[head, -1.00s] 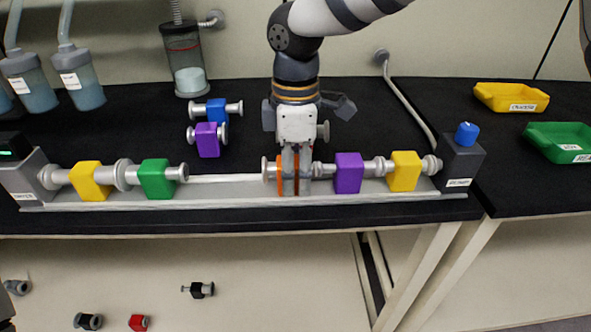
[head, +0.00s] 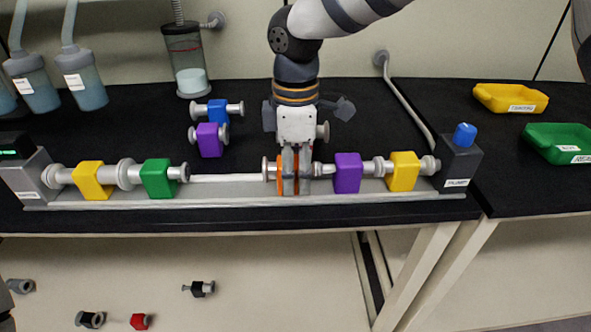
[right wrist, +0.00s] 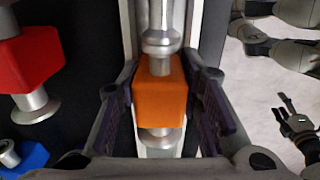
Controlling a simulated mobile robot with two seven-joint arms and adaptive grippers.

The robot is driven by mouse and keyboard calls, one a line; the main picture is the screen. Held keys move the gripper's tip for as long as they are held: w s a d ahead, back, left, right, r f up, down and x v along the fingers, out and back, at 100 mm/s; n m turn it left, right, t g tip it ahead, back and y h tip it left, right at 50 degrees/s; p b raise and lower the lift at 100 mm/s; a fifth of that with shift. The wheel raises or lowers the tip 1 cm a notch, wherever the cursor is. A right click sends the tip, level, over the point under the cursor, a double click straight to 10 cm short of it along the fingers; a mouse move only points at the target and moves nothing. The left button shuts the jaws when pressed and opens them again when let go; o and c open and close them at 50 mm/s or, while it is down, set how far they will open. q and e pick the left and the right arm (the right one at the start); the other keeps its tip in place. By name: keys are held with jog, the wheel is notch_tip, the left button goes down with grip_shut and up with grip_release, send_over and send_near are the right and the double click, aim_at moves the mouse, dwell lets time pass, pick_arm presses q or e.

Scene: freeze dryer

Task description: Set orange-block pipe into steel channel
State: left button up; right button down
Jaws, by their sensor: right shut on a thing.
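The orange-block pipe shows in the right wrist view (right wrist: 160,92) between the two fingers of my right gripper (right wrist: 165,105). In the head view my right gripper (head: 294,180) points down over the steel channel (head: 225,190), shut on the orange block (head: 281,172), which is mostly hidden behind the fingers. The pipe lies along the channel line, with its right end close to the purple block (head: 347,172). I cannot tell whether the ends touch or whether it rests fully on the channel floor.
A green block (head: 158,178) and a yellow block (head: 88,180) sit in the channel's left part; another yellow block (head: 403,170) sits at right by the pump (head: 460,160). A bare gap lies between green and orange. Loose blue (head: 218,110) and purple (head: 209,139) pipes lie behind.

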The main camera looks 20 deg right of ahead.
jog(key=c, duration=1.1)
grip_release()
jog(key=shift+o, duration=0.2)
jog(key=shift+r, duration=0.1)
notch_tip(320, 180, up, 12)
jog(key=shift+f, duration=0.1)
